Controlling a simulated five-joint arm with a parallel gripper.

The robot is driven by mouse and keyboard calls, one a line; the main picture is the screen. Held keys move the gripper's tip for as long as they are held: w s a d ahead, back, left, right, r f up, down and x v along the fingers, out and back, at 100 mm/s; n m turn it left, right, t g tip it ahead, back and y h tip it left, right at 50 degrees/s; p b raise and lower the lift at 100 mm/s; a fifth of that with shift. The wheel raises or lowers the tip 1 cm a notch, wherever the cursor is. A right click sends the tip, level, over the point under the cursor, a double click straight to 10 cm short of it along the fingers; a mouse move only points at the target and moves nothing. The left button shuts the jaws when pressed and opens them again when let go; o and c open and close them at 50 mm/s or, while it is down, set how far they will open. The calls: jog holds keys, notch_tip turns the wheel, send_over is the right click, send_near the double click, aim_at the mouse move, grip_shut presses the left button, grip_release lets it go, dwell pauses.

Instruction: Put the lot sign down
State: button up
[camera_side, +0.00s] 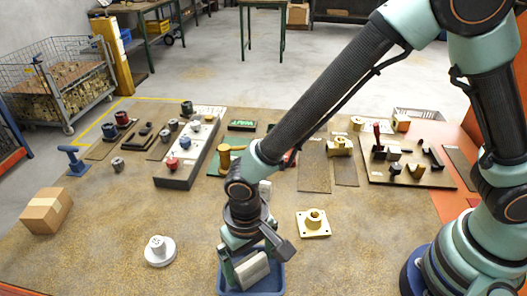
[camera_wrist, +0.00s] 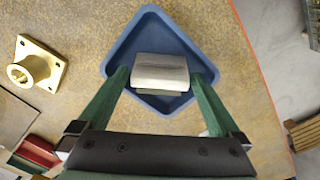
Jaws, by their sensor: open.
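My gripper (camera_side: 250,260) is low over a blue tray (camera_side: 265,291) at the front of the table. Its green fingers are open on either side of a pale grey block (camera_side: 254,270). In the wrist view the block (camera_wrist: 160,70) lies over the blue tray (camera_wrist: 150,22), with a green part under its near edge and narrow gaps to the fingers. Whether it rests on the tray floor is unclear. A small green sign with pale lettering (camera_side: 241,125) lies at the back of the table, away from my gripper. I cannot tell which thing is the lot sign.
A brass flange (camera_side: 313,223) lies right of the tray, and a white round flanged part (camera_side: 159,250) lies left. A cardboard box (camera_side: 47,210) stands at far left. A long block with several parts (camera_side: 174,182) and fixture boards (camera_side: 410,181) fill the back. Front left is clear.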

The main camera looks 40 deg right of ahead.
aim_at(249, 261)
notch_tip(249, 261, up, 12)
jog(key=d+r+t, duration=0.3)
jog(key=d+r, duration=0.2)
jog(key=d, duration=0.8)
jog(key=w+d+r+t, duration=0.1)
jog(key=d+r, duration=0.4)
jog(key=d, duration=0.9)
jog(key=shift+w+r+t, duration=0.2)
jog(key=shift+r+t, duration=0.15)
jog(key=shift+t, duration=0.55)
